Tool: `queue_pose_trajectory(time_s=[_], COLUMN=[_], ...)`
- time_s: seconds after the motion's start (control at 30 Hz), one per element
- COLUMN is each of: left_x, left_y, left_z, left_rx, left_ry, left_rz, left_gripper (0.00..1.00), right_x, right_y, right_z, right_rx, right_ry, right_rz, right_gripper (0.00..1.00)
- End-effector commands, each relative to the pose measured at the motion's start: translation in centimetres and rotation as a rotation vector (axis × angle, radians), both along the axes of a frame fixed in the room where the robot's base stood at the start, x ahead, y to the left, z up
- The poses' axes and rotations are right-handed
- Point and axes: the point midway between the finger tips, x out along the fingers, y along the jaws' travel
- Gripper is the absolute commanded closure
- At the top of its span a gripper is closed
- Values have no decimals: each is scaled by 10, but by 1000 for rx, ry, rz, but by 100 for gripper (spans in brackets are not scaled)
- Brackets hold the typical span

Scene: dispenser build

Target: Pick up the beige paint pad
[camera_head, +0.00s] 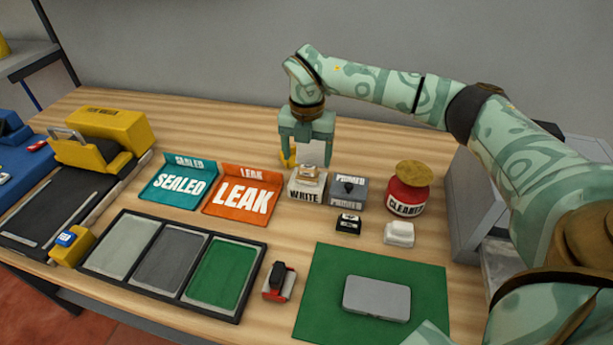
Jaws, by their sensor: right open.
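The beige paint pad (308,174) is a small tan block on top of the box labelled WHITE (306,188), near the middle of the table. My right gripper (307,158) points down just above and behind the pad, with its fingers open. A yellow fingertip shows to the left of the pad. A pale grey patch shows between the fingers. I cannot tell whether the fingers touch the pad. My left gripper is out of view.
A grey PRIMER box (347,190) stands right beside the WHITE box. A red CLEANER jar (408,190) is further right. Orange LEAK (243,191) and teal SEALED (179,184) trays lie left. A green mat (322,285) holds a grey case (376,298) in front.

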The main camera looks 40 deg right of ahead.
Motion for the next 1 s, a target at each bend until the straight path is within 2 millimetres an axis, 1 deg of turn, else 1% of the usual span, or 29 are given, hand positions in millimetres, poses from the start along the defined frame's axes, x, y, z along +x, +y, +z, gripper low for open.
queue_pose_trajectory(time_s=[0.07, 0.3, 0.4, 0.57, 0.67, 0.7, 0.73, 0.77, 0.83, 0.87, 1.0], left_x=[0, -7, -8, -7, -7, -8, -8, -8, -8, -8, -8], left_y=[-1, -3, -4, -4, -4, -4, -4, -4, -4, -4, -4], left_z=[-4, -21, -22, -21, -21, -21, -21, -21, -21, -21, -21], left_rx=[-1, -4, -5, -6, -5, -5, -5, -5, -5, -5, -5], left_ry=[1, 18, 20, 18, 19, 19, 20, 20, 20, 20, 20], left_rz=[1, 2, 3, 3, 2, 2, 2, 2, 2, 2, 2], left_gripper=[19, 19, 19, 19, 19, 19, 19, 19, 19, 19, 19], right_x=[-1, -4, -4, -4, -4, -4, -4, -4, -4, -4, -4], right_y=[0, 0, 0, 0, 0, 0, 0, 0, 0, 0, 0], right_z=[-8, -49, -54, -51, -51, -51, -51, -51, -51, -51, -51], right_rx=[0, -1, -1, -1, -1, -1, -1, -1, -1, -1, -1], right_ry=[4, 6, 3, 2, 2, 2, 2, 2, 1, 1, 1], right_rz=[-1, 0, -1, -1, 0, -1, 0, 0, 0, 0, 0], right_gripper=[25, 25, 25, 25, 50, 62, 70, 73, 74, 77, 77])
